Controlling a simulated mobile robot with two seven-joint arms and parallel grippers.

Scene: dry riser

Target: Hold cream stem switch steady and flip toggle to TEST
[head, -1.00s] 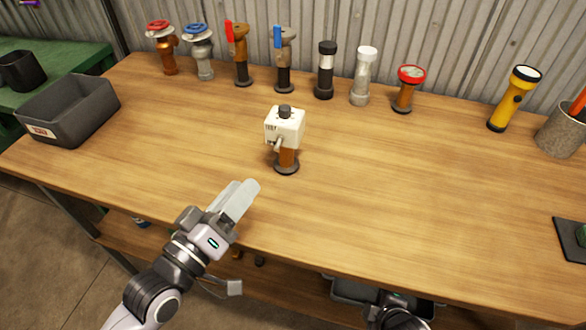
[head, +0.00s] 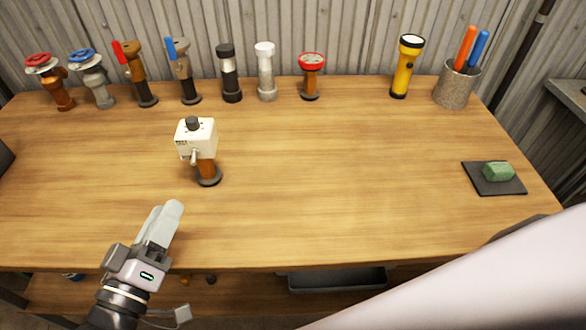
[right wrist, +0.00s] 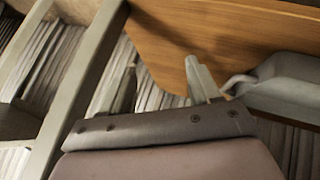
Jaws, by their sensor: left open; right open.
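The cream stem switch (head: 197,138) stands upright on the wooden table, left of the middle in the head view. It has a cream box with a dark knob on top, a small pale toggle lever (head: 194,157) on its front, an orange-brown stem and a dark round base. My left gripper (head: 168,215) is in front of the switch, near the table's front edge, apart from it and empty. My right gripper (right wrist: 165,85) shows in the right wrist view with its fingers spread and nothing between them, near the wooden table edge. It is not visible in the head view.
Several valves and fittings line the back of the table (head: 330,190). A yellow torch (head: 405,67), a cup (head: 458,84) with orange and blue tools, and a dark mat (head: 512,186) with a green block stand to the right. The table's middle is clear.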

